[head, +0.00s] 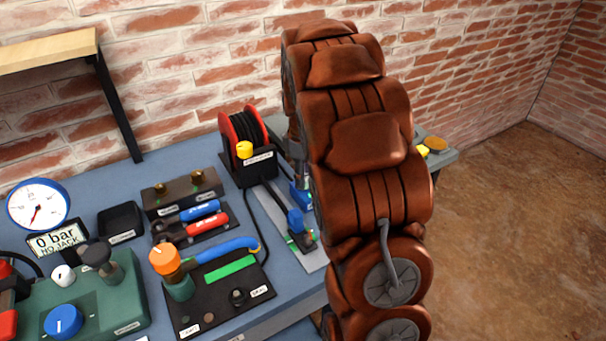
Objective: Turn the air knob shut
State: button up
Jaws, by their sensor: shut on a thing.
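I cannot tell which knob is the air knob, as the small labels are unreadable. A blue knob (63,321) sits on the green box (112,312) at the lower left. An orange knob (164,259) tops a green fitting on a black plate (190,313), with a blue hose beside it. A yellow knob (244,149) is on the front of the hose reel (233,127). A blue fitting (296,221) stands on a grey plate, close to my brown arm. My arm fills the middle and hides what is behind it. My gripper does not show clearly.
A dial gauge (38,206) stands above a sign (58,241) reading "0 bar NO JACK". A black tray (120,222) and a holder with blue and red-handled tools (200,222) lie on the blue bench. A wooden shelf (45,50) is on the brick wall. Open floor is right.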

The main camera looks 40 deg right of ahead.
jog(key=shift+c, duration=0.9)
jog(key=m+b, duration=0.1)
jog(key=m, duration=0.3)
jog(key=shift+f, duration=0.1)
jog(key=m+b, duration=0.1)
jog(key=m, duration=0.3)
jog(key=shift+m, duration=0.3)
jog(key=m+b, duration=0.1)
jog(key=m, duration=0.3)
jog(key=shift+m, duration=2.4)
jog(key=shift+s, duration=0.1)
